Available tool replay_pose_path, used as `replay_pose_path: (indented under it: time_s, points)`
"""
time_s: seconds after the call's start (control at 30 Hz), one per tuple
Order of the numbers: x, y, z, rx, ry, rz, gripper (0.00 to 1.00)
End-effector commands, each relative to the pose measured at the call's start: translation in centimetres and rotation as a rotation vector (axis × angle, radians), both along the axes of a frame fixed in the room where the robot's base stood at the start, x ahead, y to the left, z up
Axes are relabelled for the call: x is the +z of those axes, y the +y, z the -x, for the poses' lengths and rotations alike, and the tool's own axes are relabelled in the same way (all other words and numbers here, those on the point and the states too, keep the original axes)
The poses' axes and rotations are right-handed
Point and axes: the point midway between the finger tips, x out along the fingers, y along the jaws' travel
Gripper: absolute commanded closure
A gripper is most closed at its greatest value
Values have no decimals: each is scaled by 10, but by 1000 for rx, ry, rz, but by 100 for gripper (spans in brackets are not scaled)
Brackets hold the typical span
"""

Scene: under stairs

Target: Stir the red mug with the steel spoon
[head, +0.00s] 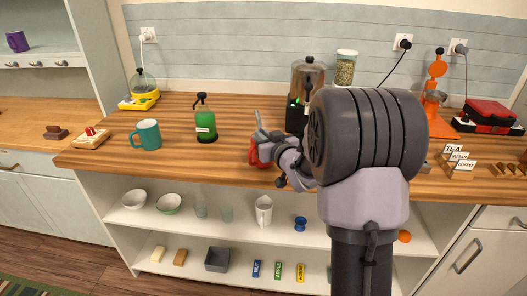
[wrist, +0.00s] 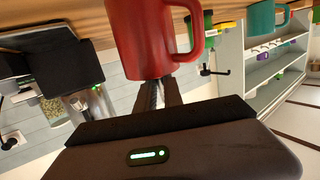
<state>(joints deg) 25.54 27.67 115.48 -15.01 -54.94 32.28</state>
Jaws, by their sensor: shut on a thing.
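The red mug (head: 255,155) stands on the wooden counter, partly hidden behind my gripper (head: 268,136). In the wrist view the red mug (wrist: 150,35) appears upside down and close, with its handle to the right. My gripper (wrist: 160,92) is shut on the steel spoon (wrist: 153,97), right by the mug's rim. The spoon's lower end is hidden, so I cannot tell how deep it sits in the mug.
A teal mug (head: 147,134) and a green soap bottle (head: 205,122) stand left of the red mug. A coffee machine (head: 304,85) stands behind, partly hidden by my arm.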

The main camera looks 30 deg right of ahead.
Motion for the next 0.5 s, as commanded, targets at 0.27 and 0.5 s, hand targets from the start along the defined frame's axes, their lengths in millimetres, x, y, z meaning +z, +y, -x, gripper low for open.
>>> replay_pose_path:
  time_s: [0.27, 0.5]
  points:
    - [44, -1, -17, 1, -8, 3, 100]
    - [71, -2, -29, 2, -9, 5, 100]
